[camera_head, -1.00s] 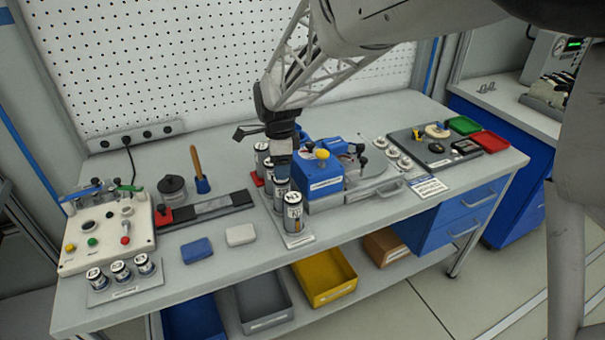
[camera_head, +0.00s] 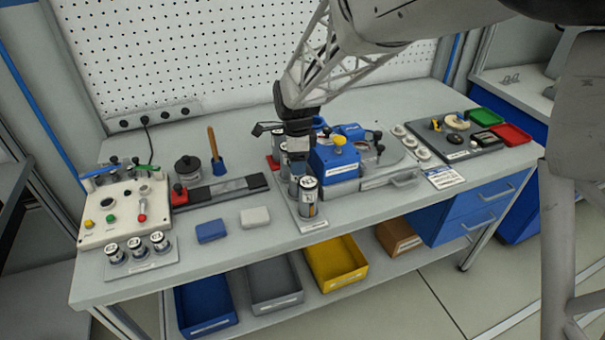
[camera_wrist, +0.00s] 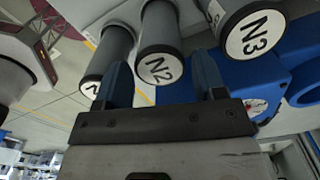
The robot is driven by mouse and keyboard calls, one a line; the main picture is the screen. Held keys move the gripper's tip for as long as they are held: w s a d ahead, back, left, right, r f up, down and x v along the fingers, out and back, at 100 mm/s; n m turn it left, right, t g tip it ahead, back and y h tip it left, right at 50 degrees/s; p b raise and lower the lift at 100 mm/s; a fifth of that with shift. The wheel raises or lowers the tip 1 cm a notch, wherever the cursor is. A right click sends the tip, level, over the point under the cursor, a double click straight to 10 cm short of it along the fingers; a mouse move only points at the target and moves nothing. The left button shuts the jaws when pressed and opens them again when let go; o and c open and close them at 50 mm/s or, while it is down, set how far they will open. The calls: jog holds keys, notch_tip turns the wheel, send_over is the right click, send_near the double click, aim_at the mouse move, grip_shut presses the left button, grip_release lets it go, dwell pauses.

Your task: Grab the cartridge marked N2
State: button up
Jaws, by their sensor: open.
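The cartridge marked N2 (camera_wrist: 155,69) is a dark grey cylinder with a white end label, in the middle of the wrist view. My gripper (camera_wrist: 163,80) is open, its two blue fingers on either side of N2's labelled end in the picture. I cannot tell if either finger touches it. Cartridge N3 (camera_wrist: 254,36) is to the right and a partly hidden cartridge (camera_wrist: 91,87) to the left. In the head view my gripper (camera_head: 298,165) is over the cartridge row, behind the front cartridge (camera_head: 308,199); it hides much of N2 there.
A blue fixture with a yellow knob (camera_head: 337,158) stands close right of the row. A small rack of several cartridges (camera_head: 140,263) is at the table's front left. A blue block (camera_head: 210,231) and a white block (camera_head: 255,217) lie left of the row.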

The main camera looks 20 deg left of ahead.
aim_at(297, 179)
jog(key=shift+f, duration=2.05)
jog(key=shift+c, duration=0.3)
jog(key=shift+a, duration=0.1)
jog(key=c, duration=0.7)
